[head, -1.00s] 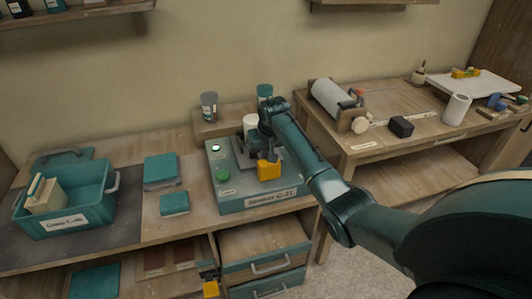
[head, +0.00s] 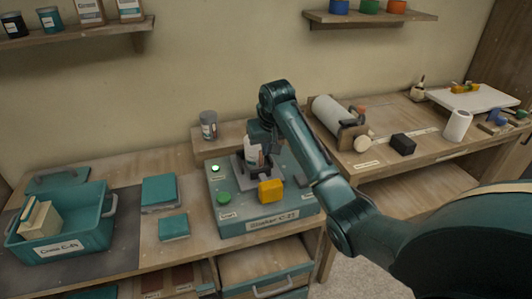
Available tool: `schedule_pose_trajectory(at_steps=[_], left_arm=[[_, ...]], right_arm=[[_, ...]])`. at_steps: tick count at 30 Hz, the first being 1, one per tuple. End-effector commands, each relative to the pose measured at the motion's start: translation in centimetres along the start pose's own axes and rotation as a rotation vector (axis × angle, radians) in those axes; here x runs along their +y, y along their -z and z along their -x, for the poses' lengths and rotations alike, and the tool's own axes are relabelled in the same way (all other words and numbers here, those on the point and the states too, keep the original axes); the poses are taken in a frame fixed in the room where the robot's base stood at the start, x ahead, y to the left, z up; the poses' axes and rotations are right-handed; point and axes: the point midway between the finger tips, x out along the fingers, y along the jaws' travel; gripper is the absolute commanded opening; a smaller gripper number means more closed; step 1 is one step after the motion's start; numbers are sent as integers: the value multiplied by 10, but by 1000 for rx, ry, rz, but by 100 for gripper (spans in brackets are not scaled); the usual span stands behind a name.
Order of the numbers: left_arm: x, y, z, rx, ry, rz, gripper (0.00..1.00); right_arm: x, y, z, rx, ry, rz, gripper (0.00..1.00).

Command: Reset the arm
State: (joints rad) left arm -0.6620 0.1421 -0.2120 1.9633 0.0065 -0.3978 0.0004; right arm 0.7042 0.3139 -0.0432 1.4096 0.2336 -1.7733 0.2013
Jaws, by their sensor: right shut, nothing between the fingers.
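My right arm reaches in from the right over a teal machine labelled Shaker (head: 240,226). Its gripper (head: 268,152) points down above the machine's top and is shut and empty. A white bottle (head: 252,156) stands upright in the machine's holder, partly hidden by the gripper. I cannot tell whether the gripper touches it. A yellow block (head: 270,190) shows at the machine's front, below the gripper. A green button (head: 223,198) and a small lit lamp (head: 215,168) are on its left side. My left gripper is not in view.
A teal crate (head: 88,238) with a pale block in it stands at left. Two teal boxes, one larger (head: 159,190) and one smaller (head: 173,227), lie between. A grey jar (head: 208,125) stands behind the machine. A white roll (head: 327,113) and a black block (head: 402,144) are on the right table.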

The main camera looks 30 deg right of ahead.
Motion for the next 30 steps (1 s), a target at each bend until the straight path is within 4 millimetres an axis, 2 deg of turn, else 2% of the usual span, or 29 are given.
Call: schedule_pose_trajectory(at_steps=[14,17,20,23,27,30], left_arm=[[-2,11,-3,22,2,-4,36],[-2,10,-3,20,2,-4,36],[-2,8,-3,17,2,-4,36],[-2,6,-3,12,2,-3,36],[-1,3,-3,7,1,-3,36],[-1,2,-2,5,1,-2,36]], right_arm=[[0,0,0,1,0,0,0],[-2,-7,-5,-2,-3,11,0],[-9,-32,-20,-8,-10,50,0],[-19,-78,-42,-15,-16,116,0],[-34,-156,-60,-20,-8,215,0],[-43,-212,-62,-24,9,276,0]])
